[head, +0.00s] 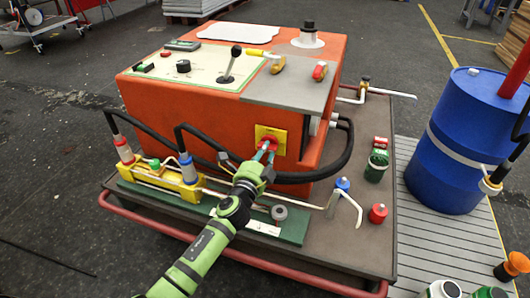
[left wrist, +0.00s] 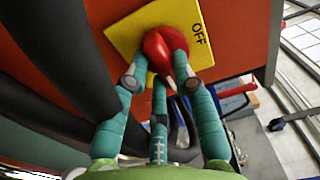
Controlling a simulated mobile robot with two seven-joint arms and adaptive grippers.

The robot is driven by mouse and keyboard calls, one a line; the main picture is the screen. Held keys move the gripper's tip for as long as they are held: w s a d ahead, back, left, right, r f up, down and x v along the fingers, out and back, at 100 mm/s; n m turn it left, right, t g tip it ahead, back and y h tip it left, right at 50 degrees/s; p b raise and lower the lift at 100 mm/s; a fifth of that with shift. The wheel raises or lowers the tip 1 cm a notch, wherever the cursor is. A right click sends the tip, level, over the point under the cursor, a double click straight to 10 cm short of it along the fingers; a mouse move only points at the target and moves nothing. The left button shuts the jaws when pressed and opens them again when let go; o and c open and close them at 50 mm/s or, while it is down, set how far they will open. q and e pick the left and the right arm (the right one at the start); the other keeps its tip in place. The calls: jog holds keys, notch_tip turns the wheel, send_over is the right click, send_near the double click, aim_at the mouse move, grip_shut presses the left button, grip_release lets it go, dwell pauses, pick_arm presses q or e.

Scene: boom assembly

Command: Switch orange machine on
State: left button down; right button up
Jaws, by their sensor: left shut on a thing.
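The orange machine (head: 165,112) stands on a dark platform in the head view. A yellow plate (head: 278,132) with a red rotary switch (head: 269,144) is on its front face. The left wrist view shows the yellow plate (left wrist: 125,35) with the word OFF to the right of the red switch (left wrist: 156,43). My left gripper (head: 262,157) reaches the switch from the front. In the left wrist view its teal fingers (left wrist: 160,72) are closed around the switch, partly covering it. My right gripper is not in view.
A yellow pump block (head: 165,178) sits on a green base at front left. A red rail (head: 300,278) edges the platform. A blue barrel (head: 452,140) stands at right.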

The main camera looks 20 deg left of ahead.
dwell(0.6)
pick_arm(q)
jog(key=c, duration=1)
grip_release()
jog(key=s, duration=1.2)
jog(key=shift+a, duration=0.25)
